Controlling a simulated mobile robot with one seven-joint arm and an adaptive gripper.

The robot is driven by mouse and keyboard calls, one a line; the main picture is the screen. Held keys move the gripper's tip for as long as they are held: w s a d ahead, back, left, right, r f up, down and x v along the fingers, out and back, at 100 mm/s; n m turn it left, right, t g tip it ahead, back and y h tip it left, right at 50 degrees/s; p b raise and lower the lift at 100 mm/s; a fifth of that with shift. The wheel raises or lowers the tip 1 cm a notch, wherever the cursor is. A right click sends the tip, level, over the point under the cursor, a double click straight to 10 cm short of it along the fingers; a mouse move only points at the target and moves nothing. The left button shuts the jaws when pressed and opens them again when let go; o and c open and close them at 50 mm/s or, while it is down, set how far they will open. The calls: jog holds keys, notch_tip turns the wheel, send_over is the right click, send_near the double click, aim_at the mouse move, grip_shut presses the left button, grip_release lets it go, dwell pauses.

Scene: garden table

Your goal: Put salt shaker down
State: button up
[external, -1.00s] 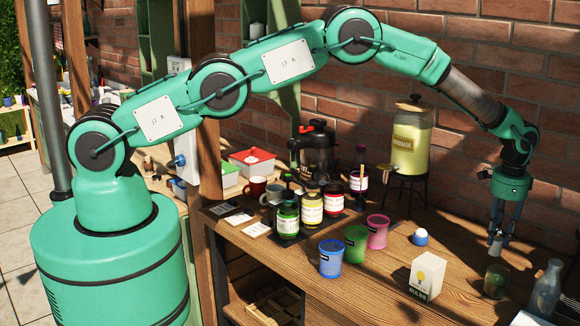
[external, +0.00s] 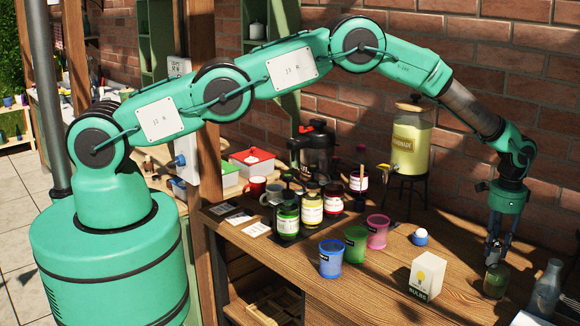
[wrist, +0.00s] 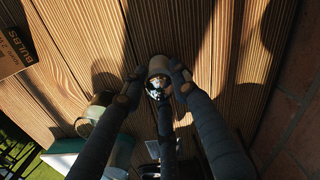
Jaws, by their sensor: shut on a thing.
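The salt shaker (wrist: 159,66) is a small pale cylinder with a shiny metallic end in the wrist view. My gripper (wrist: 157,76) is shut on it, with a dark finger on either side. In the external view my gripper (external: 493,250) points down at the right end of the wooden table (external: 455,268), right behind the dark green glass (external: 496,283). The shaker is small and mostly hidden by the fingers there. I cannot tell whether its base touches the wood.
The white bulbs box (external: 427,277) stands to the left and a clear bottle (external: 546,288) to the right front. A blue-and-white round item (external: 420,237) and a lemonade dispenser (external: 410,145) are further back. Bare planks lie between the box and my gripper.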

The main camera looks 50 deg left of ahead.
jog(key=o, duration=1.2)
jog(key=shift+r, duration=0.1)
notch_tip(320, 180, up, 12)
jog(key=b, duration=0.1)
dwell(0.4)
